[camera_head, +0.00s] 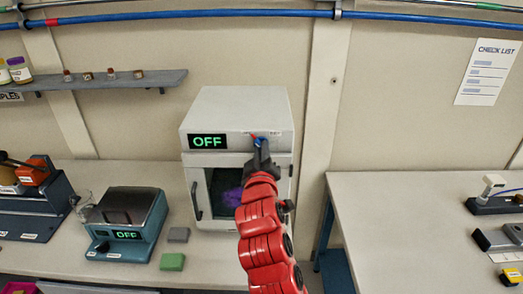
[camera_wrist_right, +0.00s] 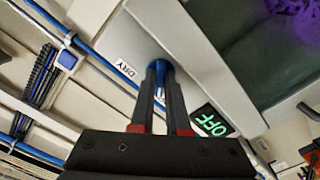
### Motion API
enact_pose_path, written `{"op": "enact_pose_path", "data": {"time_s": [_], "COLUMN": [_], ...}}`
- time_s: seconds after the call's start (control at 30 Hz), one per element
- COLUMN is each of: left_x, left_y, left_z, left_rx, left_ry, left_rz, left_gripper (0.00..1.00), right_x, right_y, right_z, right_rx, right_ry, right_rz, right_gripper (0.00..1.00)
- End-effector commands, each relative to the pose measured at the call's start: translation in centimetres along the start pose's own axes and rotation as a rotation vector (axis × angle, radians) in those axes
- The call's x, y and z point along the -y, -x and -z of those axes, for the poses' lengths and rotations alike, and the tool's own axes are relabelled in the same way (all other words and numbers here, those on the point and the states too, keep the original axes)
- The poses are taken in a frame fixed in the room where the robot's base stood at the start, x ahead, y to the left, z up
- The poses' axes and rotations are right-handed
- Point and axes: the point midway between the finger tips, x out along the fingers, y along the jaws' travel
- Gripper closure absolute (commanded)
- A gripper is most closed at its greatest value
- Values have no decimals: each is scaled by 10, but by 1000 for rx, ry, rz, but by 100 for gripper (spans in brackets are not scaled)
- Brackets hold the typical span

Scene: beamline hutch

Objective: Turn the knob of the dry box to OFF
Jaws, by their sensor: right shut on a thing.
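The dry box (camera_head: 225,108) is a white cabinet with a dark window in its door, on the bench. Its display (camera_head: 208,142) reads OFF in green, and the display also shows in the right wrist view (camera_wrist_right: 212,122). The blue knob (camera_head: 260,140) is at the upper right of its front. My right gripper (camera_head: 262,148) is shut on the knob; in the right wrist view the fingers (camera_wrist_right: 160,78) are on both sides of the blue knob (camera_wrist_right: 159,68). A label reading DRY (camera_wrist_right: 126,69) is beside it. The knob's pointer is mostly hidden. My left gripper is in neither view.
A teal device (camera_head: 126,222) with its own OFF display stands left of the dry box. Grey (camera_head: 179,234) and green (camera_head: 172,262) blocks lie between them. A shelf (camera_head: 110,81) is on the wall. A second bench (camera_head: 400,230) is at right, beyond a gap.

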Motion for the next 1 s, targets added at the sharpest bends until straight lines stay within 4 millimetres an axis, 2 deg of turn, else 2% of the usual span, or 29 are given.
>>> {"op": "enact_pose_path", "data": {"time_s": [0.3, 0.77, 0.8, 0.83, 1.0], "left_x": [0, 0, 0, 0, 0], "left_y": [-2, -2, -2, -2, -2], "left_z": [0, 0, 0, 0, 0], "left_rx": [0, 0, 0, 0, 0], "left_ry": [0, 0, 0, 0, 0], "left_rz": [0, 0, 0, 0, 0], "left_gripper": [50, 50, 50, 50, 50], "right_x": [0, 0, 0, 0, 0], "right_y": [0, 0, 0, 0, 0], "right_z": [0, 0, 0, 0, 0], "right_rx": [0, 0, 0, 0, 0], "right_ry": [89, 99, 99, 99, 99], "right_rz": [0, 1, 1, 1, 1], "right_gripper": [100, 100, 81, 76, 74]}}
